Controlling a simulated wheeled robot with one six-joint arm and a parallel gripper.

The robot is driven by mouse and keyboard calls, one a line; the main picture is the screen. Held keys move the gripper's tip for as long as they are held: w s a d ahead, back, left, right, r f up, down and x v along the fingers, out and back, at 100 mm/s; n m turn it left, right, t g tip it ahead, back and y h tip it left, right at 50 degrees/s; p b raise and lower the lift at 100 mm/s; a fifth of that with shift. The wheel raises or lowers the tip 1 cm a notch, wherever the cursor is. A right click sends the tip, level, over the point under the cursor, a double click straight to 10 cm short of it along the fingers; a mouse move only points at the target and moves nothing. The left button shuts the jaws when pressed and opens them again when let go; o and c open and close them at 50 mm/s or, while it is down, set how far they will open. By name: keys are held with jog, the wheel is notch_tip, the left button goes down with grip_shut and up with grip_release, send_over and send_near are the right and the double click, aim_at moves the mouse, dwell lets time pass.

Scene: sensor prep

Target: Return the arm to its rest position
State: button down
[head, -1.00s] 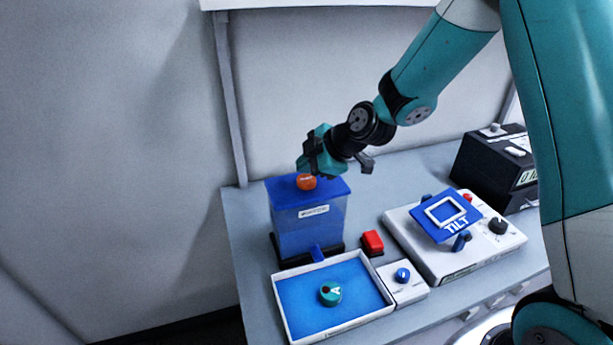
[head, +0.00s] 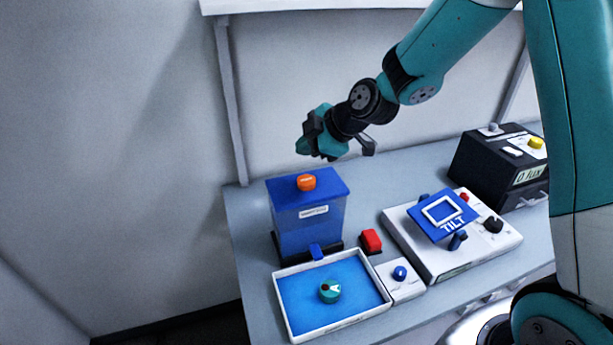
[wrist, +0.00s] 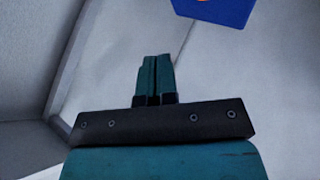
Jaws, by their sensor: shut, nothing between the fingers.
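My gripper (head: 312,152) is above and a little behind the blue box with the orange knob, in free air and apart from it. In the wrist view its two teal fingers (wrist: 156,78) are pressed together with nothing between them. My arm reaches in from the upper right of the head view.
Below stands a blue box (head: 310,228) with an orange knob (head: 306,182). In front is a blue-floored tray (head: 290,322) with a teal round piece (head: 330,291). A red button (head: 371,240), a TILT device (head: 470,258) and a black meter (head: 480,165) stand right.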

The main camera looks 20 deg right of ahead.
dwell(0.6)
jog(key=s+a+r+m+g+b, duration=0.1)
jog(key=s+m+g, duration=0.1)
jog(key=s, duration=0.8)
jog(key=s+a+r+m+g+h+b, duration=0.1)
jog(key=s+m, duration=0.4)
jog(key=s, duration=0.5)
jog(key=s+a+r+m+g+h+b, duration=0.1)
jog(key=s+a+m+g+b, duration=0.1)
jog(key=s, duration=0.8)
jog(key=shift+s+a+r+m+g+b, duration=0.15)
jog(key=shift+s+r+m+g+b, duration=0.1)
jog(key=shift+m+g+b, duration=0.55)
jog(key=shift+w, duration=0.1)
